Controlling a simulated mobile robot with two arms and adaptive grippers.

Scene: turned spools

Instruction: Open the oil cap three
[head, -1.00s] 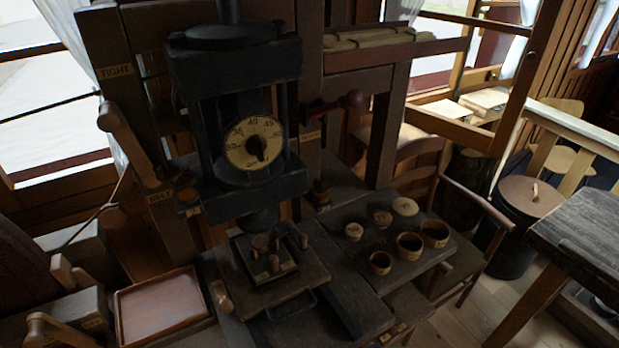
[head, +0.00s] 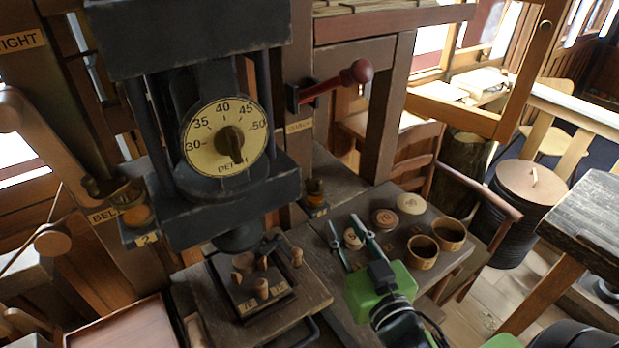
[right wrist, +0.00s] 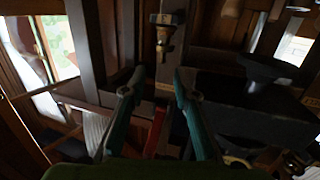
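Two small amber oil cups with dark brackets show in the head view. One oil cup (head: 315,188) sits right of the press, with a small label below it that I cannot read surely. The other oil cup (head: 137,213) is left of the press, above a label reading 2. My right gripper (head: 347,229) is open and empty, in front of and below the right-hand cup. In the right wrist view, a brass-coloured fitting (right wrist: 166,42) with a pale label lies beyond the open fingers. My left gripper is not in view.
The black press carries a round dial (head: 226,137). A red-knobbed lever (head: 356,73) juts out above the right-hand cup. Round discs (head: 411,203) and wooden cups (head: 450,233) stand on the board by my right gripper. Wooden pegs (head: 261,288) stand under the press.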

